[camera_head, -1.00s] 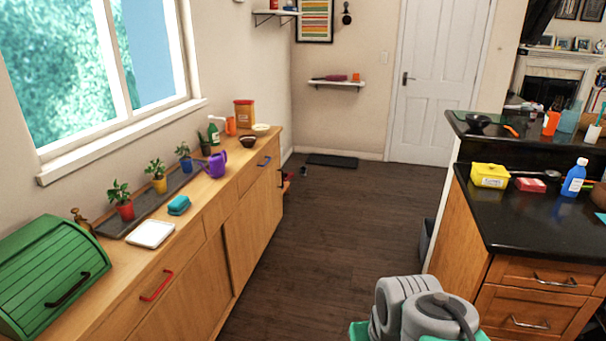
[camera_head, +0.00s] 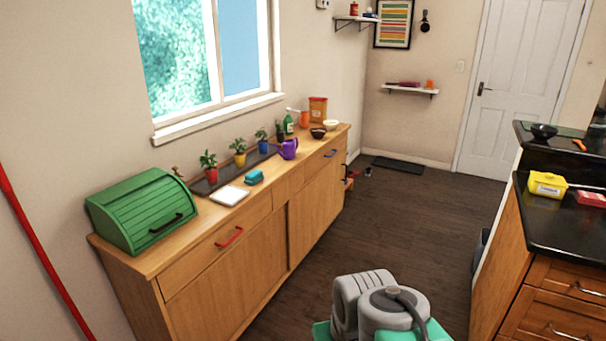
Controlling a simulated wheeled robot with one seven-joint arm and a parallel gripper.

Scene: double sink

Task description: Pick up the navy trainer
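A small dark object (camera_head: 368,172) lies on the floor past the far end of the wooden cabinet, near the dark mat. It may be the navy trainer, but it is too small to tell. Something reddish-brown (camera_head: 348,183) shows low beside the cabinet's far end, mostly hidden by it. Grey and teal links of my own arm show at the bottom centre, far from both. My gripper's fingers are not in view.
The long wooden cabinet (camera_head: 230,262) runs along the left wall, with a green bread bin (camera_head: 142,212) and plants on top. A dark counter (camera_head: 560,222) stands at the right. Open floor (camera_head: 390,235) lies between them, leading to a mat (camera_head: 398,165) and white door (camera_head: 510,85).

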